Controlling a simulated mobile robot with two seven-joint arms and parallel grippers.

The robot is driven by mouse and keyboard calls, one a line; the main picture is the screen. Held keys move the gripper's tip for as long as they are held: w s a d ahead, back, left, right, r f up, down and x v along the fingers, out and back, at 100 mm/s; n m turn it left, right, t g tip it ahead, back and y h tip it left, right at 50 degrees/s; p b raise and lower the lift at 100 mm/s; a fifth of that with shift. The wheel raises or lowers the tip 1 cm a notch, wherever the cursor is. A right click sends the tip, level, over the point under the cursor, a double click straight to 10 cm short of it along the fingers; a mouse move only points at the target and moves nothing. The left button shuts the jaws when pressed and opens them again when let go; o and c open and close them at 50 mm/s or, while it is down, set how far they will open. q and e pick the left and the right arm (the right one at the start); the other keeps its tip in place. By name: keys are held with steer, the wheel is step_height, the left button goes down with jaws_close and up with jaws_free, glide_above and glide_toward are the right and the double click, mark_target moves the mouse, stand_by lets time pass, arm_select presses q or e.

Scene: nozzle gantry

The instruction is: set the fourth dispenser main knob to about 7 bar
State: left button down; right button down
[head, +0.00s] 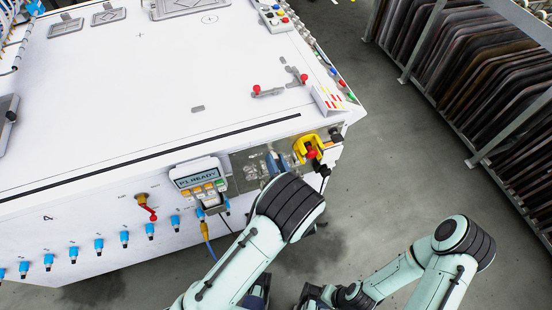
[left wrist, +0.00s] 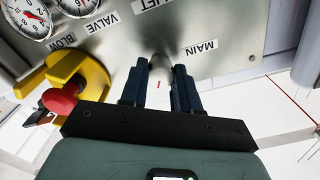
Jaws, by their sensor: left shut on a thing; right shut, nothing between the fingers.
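The main knob (left wrist: 160,72), a small metallic cylinder on a steel panel (left wrist: 225,30), is by the MAIN label in the left wrist view. My left gripper (left wrist: 160,86) is shut on it, one dark finger on each side. In the head view my left gripper (head: 274,163) is at the panel, and my wrist hides the knob. My right gripper (head: 313,296) is shut and empty at the bottom, away from the panel.
A yellow handle (left wrist: 85,80) with a red knob (left wrist: 60,98) stands close beside my left fingers. Blue nozzles (head: 98,245) line the front. A rack (head: 470,70) stands right, with open floor between.

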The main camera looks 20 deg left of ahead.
arm_select(q)
steer(key=shift+m+p, duration=0.8)
steer(key=shift+m, duration=0.9)
steer(key=shift+f, duration=0.1)
steer(key=c, duration=0.8)
jaws_free()
steer(key=shift+s, duration=0.1)
steer(key=shift+d, duration=0.1)
steer(key=b+v, duration=0.1)
steer(key=v, duration=1.2)
steer(key=shift+s+d, duration=0.1)
steer(key=shift+s, duration=0.05)
